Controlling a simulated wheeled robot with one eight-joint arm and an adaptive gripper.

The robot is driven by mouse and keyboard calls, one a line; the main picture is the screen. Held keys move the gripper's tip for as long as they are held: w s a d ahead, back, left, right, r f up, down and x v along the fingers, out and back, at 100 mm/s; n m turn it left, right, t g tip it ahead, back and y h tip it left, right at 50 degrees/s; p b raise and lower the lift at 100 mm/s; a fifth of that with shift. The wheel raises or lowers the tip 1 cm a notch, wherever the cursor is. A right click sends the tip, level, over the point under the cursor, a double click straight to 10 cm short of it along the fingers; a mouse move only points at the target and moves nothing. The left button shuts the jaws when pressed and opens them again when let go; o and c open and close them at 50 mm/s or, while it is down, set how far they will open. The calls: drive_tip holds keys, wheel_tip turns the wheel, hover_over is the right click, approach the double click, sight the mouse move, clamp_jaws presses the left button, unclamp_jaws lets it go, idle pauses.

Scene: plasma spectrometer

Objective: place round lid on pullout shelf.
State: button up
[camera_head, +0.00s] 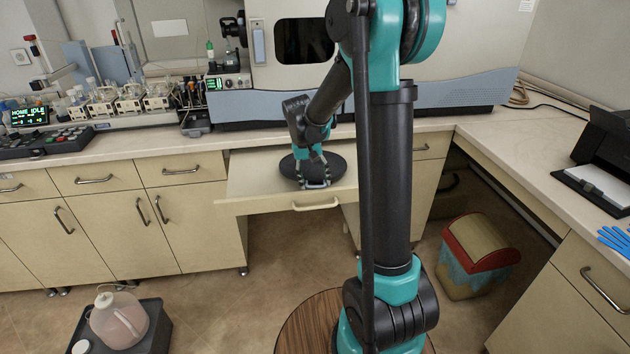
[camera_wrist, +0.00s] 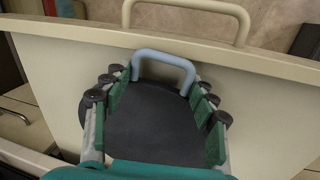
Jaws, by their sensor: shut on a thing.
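The round lid (camera_head: 334,163) is a flat dark disc with a light blue handle. In the head view it lies level over the pullout shelf (camera_head: 250,181), which is drawn out from under the counter. I cannot tell whether the lid touches the shelf or hovers just above it. My gripper (camera_head: 316,181) reaches down onto the lid and is shut on its handle. In the wrist view the fingers of my gripper (camera_wrist: 163,80) stand on both sides of the handle of the round lid (camera_wrist: 155,118). Part of the disc is hidden by my gripper.
The shelf front has a beige pull handle (camera_head: 316,205). The large instrument (camera_head: 400,95) stands on the counter behind. A red-topped bin (camera_head: 480,245) is on the floor at right. A pink jug (camera_head: 118,318) stands at lower left. Bare shelf shows left of the lid.

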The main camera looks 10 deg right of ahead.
drive_tip(key=o, duration=1.4)
drive_tip(key=shift+f, duration=0.1)
drive_tip(key=a+r, duration=0.3)
drive_tip(key=r, duration=1.4)
drive_tip(key=s+d+f+t, duration=0.1)
drive_tip(key=s+d+f, duration=0.1)
drive_tip(key=s+f, duration=0.4)
drive_tip(key=s+d+f+t+y, duration=0.1)
drive_tip(key=s+d+f+t, duration=0.1)
drive_tip(key=s+f, duration=0.5)
drive_tip(key=s+d+f+n+t+y, duration=0.1)
drive_tip(key=s+d+f, duration=0.2)
drive_tip(key=s+f, duration=0.3)
drive_tip(key=shift+s+f, duration=0.2)
drive_tip(key=shift+s, duration=0.55)
drive_tip(key=shift+s+f, duration=0.2)
drive_tip(key=shift+s, duration=0.55)
